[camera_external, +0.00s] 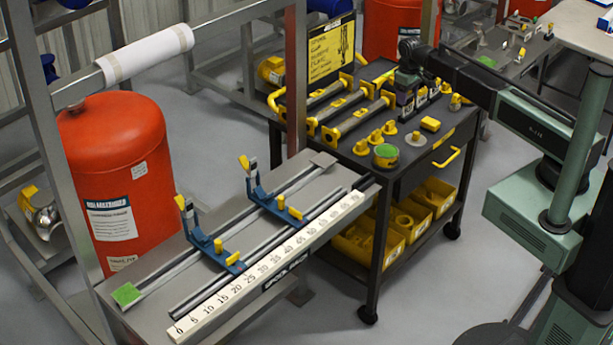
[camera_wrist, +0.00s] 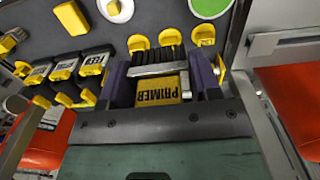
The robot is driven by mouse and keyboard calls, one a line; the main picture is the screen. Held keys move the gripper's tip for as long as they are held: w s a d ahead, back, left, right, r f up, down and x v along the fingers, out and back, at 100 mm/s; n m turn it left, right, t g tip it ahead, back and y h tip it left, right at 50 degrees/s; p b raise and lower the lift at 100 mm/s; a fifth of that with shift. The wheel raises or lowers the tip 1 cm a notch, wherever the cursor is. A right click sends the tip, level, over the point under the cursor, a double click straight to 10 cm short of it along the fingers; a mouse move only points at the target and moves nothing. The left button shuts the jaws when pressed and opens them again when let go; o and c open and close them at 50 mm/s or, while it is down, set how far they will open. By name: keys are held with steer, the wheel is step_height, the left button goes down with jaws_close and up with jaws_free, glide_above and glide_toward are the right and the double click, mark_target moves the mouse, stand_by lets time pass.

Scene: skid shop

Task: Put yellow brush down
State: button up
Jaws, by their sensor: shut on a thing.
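My gripper (camera_wrist: 160,70) has two dark purple fingers, closed on a yellow brush (camera_wrist: 158,92) marked PRIMER in the wrist view. A pale metal band crosses the brush, and dark bristle-like strips show beyond it. In the external view my gripper (camera_external: 408,88) is over the back right part of the black cart's top (camera_external: 448,146), close to a row of small yellow-and-black items. The held brush is mostly hidden there by the gripper. I cannot tell whether the brush touches the cart top.
Several labelled black-and-yellow blocks (camera_wrist: 92,66) and yellow knobs lie beside the gripper. A ruler bench (camera_external: 250,265) and red tank (camera_external: 122,190) stand left.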

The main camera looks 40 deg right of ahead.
mark_target(401, 152)
steer(key=f+b, duration=2)
steer(key=shift+w+d+f, duration=0.1)
steer(key=shift+d+f, duration=0.1)
steer(key=shift+f, duration=0.05)
steer(key=shift+r, duration=0.25)
steer(key=shift+f, duration=0.15)
steer(key=o, duration=0.6)
steer(key=shift+c, duration=0.2)
step_height(401, 152, up, 13)
steer(key=p, duration=1.3)
steer(key=s+m, duration=0.2)
steer(key=s, duration=2)
steer(key=shift+s+f+m+b, duration=0.3)
steer(key=shift+f+b, duration=0.05)
steer(key=shift+b, duration=0.05)
